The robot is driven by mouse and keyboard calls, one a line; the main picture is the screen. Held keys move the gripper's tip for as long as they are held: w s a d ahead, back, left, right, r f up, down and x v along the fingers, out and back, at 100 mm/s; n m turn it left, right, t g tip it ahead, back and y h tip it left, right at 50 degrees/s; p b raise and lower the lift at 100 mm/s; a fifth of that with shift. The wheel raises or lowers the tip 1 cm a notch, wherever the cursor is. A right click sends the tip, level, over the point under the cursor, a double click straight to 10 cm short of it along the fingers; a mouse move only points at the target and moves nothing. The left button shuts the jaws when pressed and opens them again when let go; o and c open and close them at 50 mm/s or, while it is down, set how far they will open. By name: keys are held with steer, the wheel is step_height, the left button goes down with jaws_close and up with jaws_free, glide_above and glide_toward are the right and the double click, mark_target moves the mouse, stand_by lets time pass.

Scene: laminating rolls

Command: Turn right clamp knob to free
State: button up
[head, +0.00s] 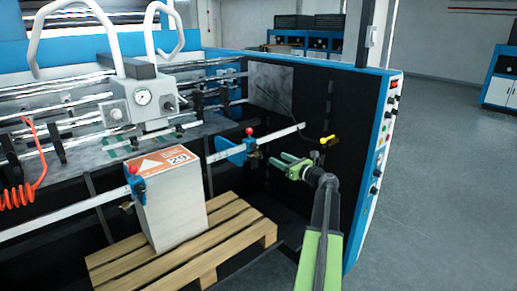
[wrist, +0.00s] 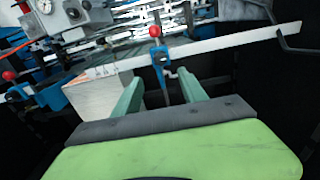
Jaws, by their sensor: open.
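The right clamp is a blue block (head: 238,150) on a pale flat rail (head: 282,134), topped by a red ball knob (head: 249,131). In the wrist view the red knob (wrist: 155,31) stands upright above its blue clamp (wrist: 160,58), just beyond the fingertips. My gripper (head: 279,160) is to the right of the right clamp, its green fingers pointing left toward it. The knob appears apart from the fingers.
A left clamp with a red knob (head: 133,170) sits over a paper stack (head: 172,205) on a wooden pallet (head: 215,232). A grey gauge box (head: 140,100) stands behind. A yellow handle (head: 327,139) and the machine's side panel (head: 378,150) are on the right.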

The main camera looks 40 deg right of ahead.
mark_target(256, 147)
steer(key=w, duration=1)
steer(key=w+d, duration=0.1)
steer(key=w, duration=0.3)
steer(key=shift+w, duration=0.4)
steer(key=shift+c, duration=0.2)
